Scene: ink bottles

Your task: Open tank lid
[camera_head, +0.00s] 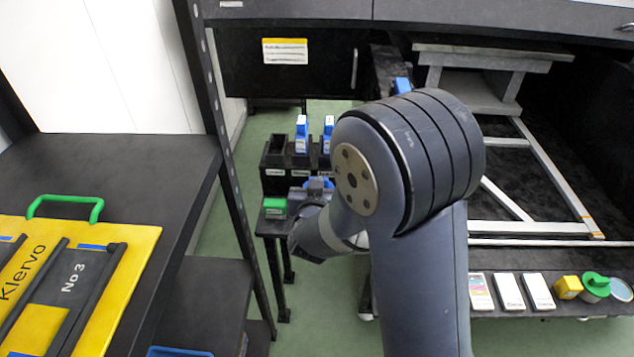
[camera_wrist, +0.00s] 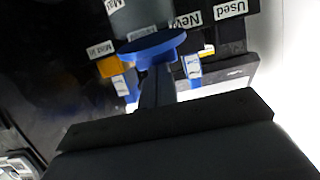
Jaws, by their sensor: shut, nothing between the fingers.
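A round blue lid (camera_wrist: 152,48) shows in the wrist view, with a grey cylindrical body (camera_wrist: 140,15) beyond it. My gripper (camera_wrist: 156,82) is shut, its dark fingers running up to the edge of the blue lid. They hold nothing. I cannot tell whether the fingertips touch the lid or sit just in front of it. In the head view a bit of blue (camera_head: 318,183) shows beside my wrist, in front of the black rack. My arm hides most of that area, and my fingers cannot be made out there.
The black rack (camera_head: 275,160) holds blue-and-white bottles (camera_head: 302,135). A green block (camera_head: 275,207) sits on the stand's left end. A shelf with a yellow panel (camera_head: 140,265) is at left. White boxes (camera_head: 508,291), a yellow item (camera_head: 567,287) and a green-lidded container (camera_head: 595,287) stand at right.

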